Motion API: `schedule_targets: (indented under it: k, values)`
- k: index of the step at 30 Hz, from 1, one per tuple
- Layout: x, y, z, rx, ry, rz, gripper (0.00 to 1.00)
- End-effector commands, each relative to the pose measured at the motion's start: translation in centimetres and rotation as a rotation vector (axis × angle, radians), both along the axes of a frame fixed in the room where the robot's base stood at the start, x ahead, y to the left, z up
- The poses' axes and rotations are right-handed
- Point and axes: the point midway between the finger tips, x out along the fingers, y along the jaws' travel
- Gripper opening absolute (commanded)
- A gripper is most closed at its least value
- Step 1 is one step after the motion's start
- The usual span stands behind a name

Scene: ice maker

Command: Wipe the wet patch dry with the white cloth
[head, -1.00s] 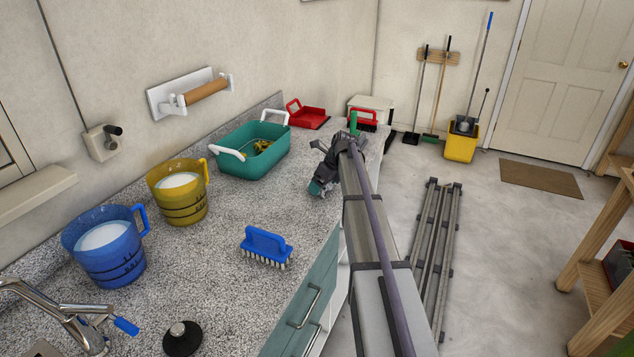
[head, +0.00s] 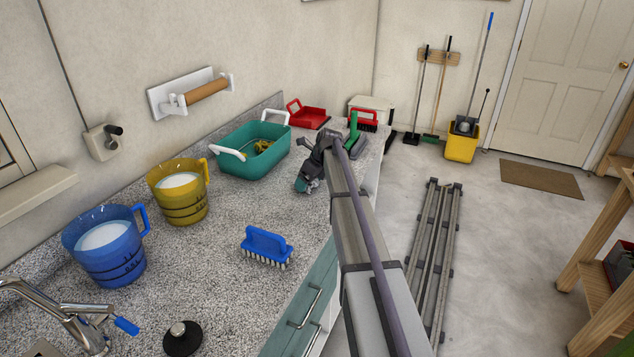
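I cannot make out a white cloth or a wet patch in the head view. My gripper (head: 304,184) is at the end of my arm, low over the speckled countertop (head: 228,222), right of the teal tub. It points down, and its fingers are small and dark against the counter. I cannot tell whether they are open or shut, or whether they hold anything. My wrist and arm hide part of the counter's right edge.
A teal tub (head: 232,163) stands left of my gripper. A green-handled tool (head: 353,135) is just behind my wrist. A blue brush (head: 266,244), a yellow jug (head: 180,198) and a blue jug (head: 106,252) stand nearer. Red dustpan (head: 307,116) at the back.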

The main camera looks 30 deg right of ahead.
Motion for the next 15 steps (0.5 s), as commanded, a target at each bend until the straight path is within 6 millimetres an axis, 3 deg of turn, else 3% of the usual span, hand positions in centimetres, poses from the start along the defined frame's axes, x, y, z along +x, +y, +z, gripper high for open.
schedule_targets:
  k: [8, 15]
  values:
    - [0.8, 0.5, 0.0, -0.001, 0.0, -0.001, 0.71]
    - [2.8, 2.2, -0.3, 0.0, 0.001, 0.0, 0.71]
